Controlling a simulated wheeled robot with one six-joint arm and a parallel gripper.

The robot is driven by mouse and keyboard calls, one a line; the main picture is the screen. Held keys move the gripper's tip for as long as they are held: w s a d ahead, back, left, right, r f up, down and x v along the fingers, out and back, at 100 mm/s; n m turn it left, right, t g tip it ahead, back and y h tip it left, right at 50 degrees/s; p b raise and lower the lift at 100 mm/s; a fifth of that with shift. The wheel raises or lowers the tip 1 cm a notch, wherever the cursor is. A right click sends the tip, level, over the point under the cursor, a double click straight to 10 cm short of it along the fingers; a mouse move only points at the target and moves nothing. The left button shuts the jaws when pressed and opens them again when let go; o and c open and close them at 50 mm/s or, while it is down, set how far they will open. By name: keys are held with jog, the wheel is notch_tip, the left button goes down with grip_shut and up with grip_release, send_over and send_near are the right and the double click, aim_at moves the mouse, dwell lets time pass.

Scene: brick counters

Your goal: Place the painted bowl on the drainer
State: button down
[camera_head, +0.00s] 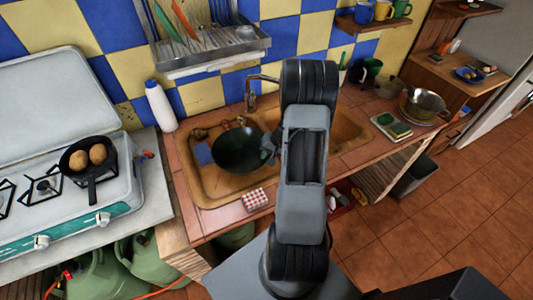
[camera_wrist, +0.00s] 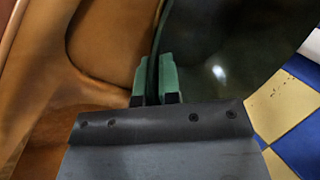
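A dark green bowl (camera_head: 240,150), the only bowl at my gripper, is over the left part of the brown sink (camera_head: 205,190). No painted pattern can be made out on it. My gripper (camera_head: 268,146) is at the bowl's right edge. In the wrist view the green fingertips (camera_wrist: 154,80) are closed on either side of the rim of the bowl (camera_wrist: 225,60). A metal wall rack (camera_head: 215,52) with utensils hangs above the sink at the back and looks like the drainer. My arm hides part of the sink.
A white bottle (camera_head: 160,106) stands left of the sink. A red-checked box (camera_head: 254,199) is on the front edge. A pan (camera_head: 90,160) with two brown round items sits on the stove. Sponges (camera_head: 392,126) and a metal bowl (camera_head: 425,102) are at the right. The tap (camera_head: 251,97) is behind the bowl.

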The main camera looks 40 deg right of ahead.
jog(key=shift+f, duration=0.15)
jog(key=c, duration=1.3)
grip_release()
jog(key=shift+r, duration=0.35)
jog(key=b+v, duration=0.2)
jog(key=v, duration=0.9)
jog(key=a+r+n+g+h, duration=0.15)
jog(key=a+r+n, duration=0.25)
jog(key=a+r, duration=0.6)
jog(key=s+a+r+n+h, duration=0.1)
jog(key=s+a, duration=0.1)
jog(key=a, duration=0.2)
jog(key=s+a+r+n+t, duration=0.1)
jog(key=s+a, duration=0.2)
jog(key=a, duration=0.2)
jog(key=s+a+r+n+t+h, duration=0.1)
jog(key=s+a+n, duration=0.1)
jog(key=a, duration=0.3)
jog(key=shift+s+a+r+h, duration=0.1)
jog(key=shift+s+h, duration=0.25)
jog(key=shift+s, duration=0.3)
